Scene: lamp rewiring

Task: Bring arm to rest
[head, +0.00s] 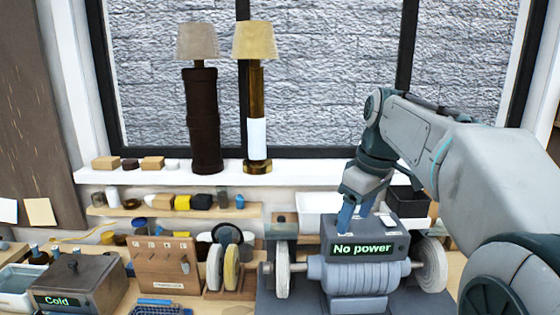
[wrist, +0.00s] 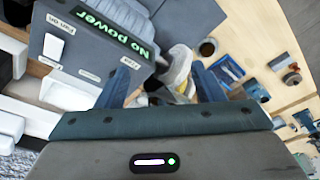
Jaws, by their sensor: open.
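My gripper (head: 356,212) points down just behind and above the grey control box (head: 368,232) of the bench machine, whose green display reads "No power". My arm comes in from the right side of the head view, bent at the elbow. In the wrist view the two blue fingers of my gripper (wrist: 164,82) stand apart with nothing held between them. The control box (wrist: 88,55) fills the upper left there, with small white labels, one reading "Fan on". Whether a fingertip touches the box, I cannot tell.
A dark lamp (head: 203,120) and a brass lamp (head: 257,110) stand on the windowsill. A box marked "Cold" (head: 80,285) and a wooden tool rack (head: 165,265) are at the left. Polishing wheels (head: 282,270) flank the machine. A white bin (head: 316,212) sits behind it.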

